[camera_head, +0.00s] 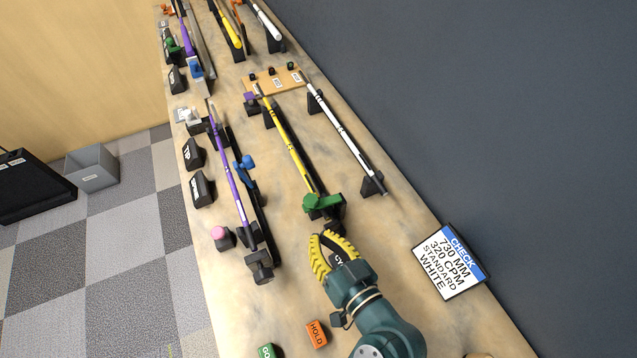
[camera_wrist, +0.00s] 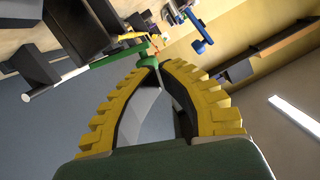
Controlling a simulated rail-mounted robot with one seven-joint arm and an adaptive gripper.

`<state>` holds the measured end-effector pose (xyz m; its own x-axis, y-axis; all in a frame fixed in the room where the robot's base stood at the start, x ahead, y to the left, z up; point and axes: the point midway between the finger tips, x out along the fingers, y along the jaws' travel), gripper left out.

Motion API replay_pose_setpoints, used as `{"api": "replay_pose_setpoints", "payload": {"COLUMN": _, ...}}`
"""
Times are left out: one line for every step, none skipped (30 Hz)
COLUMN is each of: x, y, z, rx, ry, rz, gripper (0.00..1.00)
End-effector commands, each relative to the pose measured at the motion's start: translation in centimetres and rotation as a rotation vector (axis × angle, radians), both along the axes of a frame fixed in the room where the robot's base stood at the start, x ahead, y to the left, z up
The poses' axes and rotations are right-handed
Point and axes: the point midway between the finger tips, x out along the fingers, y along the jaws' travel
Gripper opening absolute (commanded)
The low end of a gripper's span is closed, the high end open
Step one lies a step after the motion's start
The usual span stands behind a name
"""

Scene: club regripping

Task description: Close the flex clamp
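A green clamp (camera_head: 322,202), which I take to be the flex clamp, sits at the near end of the yellow-shaft fixture, its green arm lying across the shaft. The yellow shaft (camera_head: 288,147) runs away from it along the bench. My gripper (camera_head: 318,237) is just on the near side of the clamp, apart from it in the head view. Its yellow fingers curve together and their tips meet, with nothing seen between them. In the wrist view the green arm (camera_wrist: 100,62) reaches just beyond the fingertips (camera_wrist: 160,64); contact cannot be told. Whether the clamp is fully open is unclear.
A purple shaft (camera_head: 228,170) with a blue clamp (camera_head: 245,163) lies left. A white shaft (camera_head: 342,132) lies right. A check sign (camera_head: 450,262) stands near the dark wall. A pink button (camera_head: 217,233) and orange HOLD block (camera_head: 317,334) are nearby.

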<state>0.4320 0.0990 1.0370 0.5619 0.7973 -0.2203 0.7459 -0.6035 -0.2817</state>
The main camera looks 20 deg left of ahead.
Motion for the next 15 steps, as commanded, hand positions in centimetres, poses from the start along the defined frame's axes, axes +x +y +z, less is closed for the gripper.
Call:
{"api": "replay_pose_setpoints", "payload": {"x": 0.8, "y": -1.3, "z": 4.7, "rx": -0.045, "ry": -0.020, "rz": 0.010, "gripper": 0.00}}
{"api": "replay_pose_setpoints", "payload": {"x": 1.2, "y": -1.9, "z": 5.6, "rx": -0.062, "ry": -0.024, "rz": 0.012, "gripper": 0.00}}
{"api": "replay_pose_setpoints", "payload": {"x": 1.8, "y": -2.7, "z": 7.0, "rx": -0.065, "ry": -0.033, "rz": -0.004, "gripper": 0.00}}
{"api": "replay_pose_setpoints", "payload": {"x": 2.2, "y": -3.2, "z": 7.9, "rx": -0.066, "ry": -0.040, "rz": -0.014, "gripper": 0.00}}
{"api": "replay_pose_setpoints", "payload": {"x": 2.5, "y": -3.5, "z": 8.5, "rx": -0.067, "ry": -0.048, "rz": -0.022, "gripper": 0.00}}
{"api": "replay_pose_setpoints", "payload": {"x": 2.6, "y": -3.9, "z": 9.0, "rx": -0.068, "ry": -0.053, "rz": -0.030, "gripper": 0.00}}
{"api": "replay_pose_setpoints", "payload": {"x": 2.7, "y": -4.1, "z": 9.1, "rx": -0.068, "ry": -0.055, "rz": -0.034, "gripper": 0.00}}
{"api": "replay_pose_setpoints", "payload": {"x": 2.8, "y": -4.1, "z": 9.1, "rx": -0.068, "ry": -0.056, "rz": -0.036, "gripper": 0.00}}
{"api": "replay_pose_setpoints", "payload": {"x": 2.9, "y": -4.0, "z": 8.9, "rx": -0.068, "ry": -0.055, "rz": -0.037, "gripper": 0.00}}
{"api": "replay_pose_setpoints", "payload": {"x": 3.0, "y": -3.8, "z": 8.8, "rx": -0.067, "ry": -0.056, "rz": -0.036, "gripper": 0.00}}
{"api": "replay_pose_setpoints", "payload": {"x": 3.2, "y": -3.6, "z": 8.7, "rx": -0.066, "ry": -0.056, "rz": -0.036, "gripper": 0.00}}
{"api": "replay_pose_setpoints", "payload": {"x": 3.5, "y": -3.1, "z": 8.5, "rx": -0.066, "ry": -0.057, "rz": -0.034, "gripper": 0.00}}
{"api": "replay_pose_setpoints", "payload": {"x": 3.7, "y": -2.8, "z": 8.4, "rx": -0.066, "ry": -0.057, "rz": -0.033, "gripper": 0.00}}
{"api": "replay_pose_setpoints", "payload": {"x": 4.1, "y": -2.3, "z": 8.3, "rx": -0.066, "ry": -0.057, "rz": -0.033, "gripper": 0.00}}
{"api": "replay_pose_setpoints", "payload": {"x": 4.5, "y": -1.7, "z": 8.1, "rx": -0.066, "ry": -0.057, "rz": -0.032, "gripper": 0.00}}
